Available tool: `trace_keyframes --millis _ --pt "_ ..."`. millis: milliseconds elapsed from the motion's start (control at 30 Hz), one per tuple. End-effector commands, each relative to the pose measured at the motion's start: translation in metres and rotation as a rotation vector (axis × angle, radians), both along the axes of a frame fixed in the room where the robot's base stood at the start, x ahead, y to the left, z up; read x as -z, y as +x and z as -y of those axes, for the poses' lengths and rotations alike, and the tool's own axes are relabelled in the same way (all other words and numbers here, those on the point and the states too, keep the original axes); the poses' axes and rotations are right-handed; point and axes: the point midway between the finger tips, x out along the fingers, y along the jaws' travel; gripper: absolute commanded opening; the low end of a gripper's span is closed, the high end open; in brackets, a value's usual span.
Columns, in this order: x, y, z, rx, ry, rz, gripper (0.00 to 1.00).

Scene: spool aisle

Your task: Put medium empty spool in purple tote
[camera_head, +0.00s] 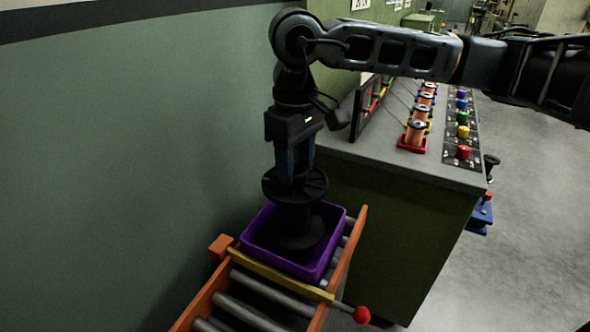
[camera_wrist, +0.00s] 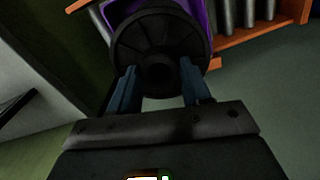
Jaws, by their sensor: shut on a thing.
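A black empty spool (camera_head: 295,218) hangs upright below my gripper (camera_head: 293,178) in the head view. Its lower flange is within the rim of the purple tote (camera_head: 325,262); I cannot tell whether it touches the tote's floor. My gripper is shut on the spool at its upper flange. In the wrist view the fingers (camera_wrist: 160,92) sit at either side of the spool's hub, and the round flange (camera_wrist: 158,40) fills the top middle. The purple tote (camera_wrist: 201,14) shows partly behind it.
The tote stands on a roller conveyor with orange rails (camera_head: 352,243), a yellow crossbar (camera_head: 280,276) and a red knob (camera_head: 361,315). A green wall (camera_head: 130,140) is close on the left. A bench (camera_head: 390,190) with copper spools (camera_head: 416,132) and coloured knobs stands right.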

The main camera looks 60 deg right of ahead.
Motion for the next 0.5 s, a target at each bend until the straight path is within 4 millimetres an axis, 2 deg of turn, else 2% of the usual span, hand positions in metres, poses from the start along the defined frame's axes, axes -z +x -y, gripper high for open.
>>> trace_keyframes --millis 167,500 --pt "0.017 0.0 0.0 0.001 0.002 0.0 0.0" --pt "0.02 0.0 0.0 0.0 0.0 0.001 0.0"
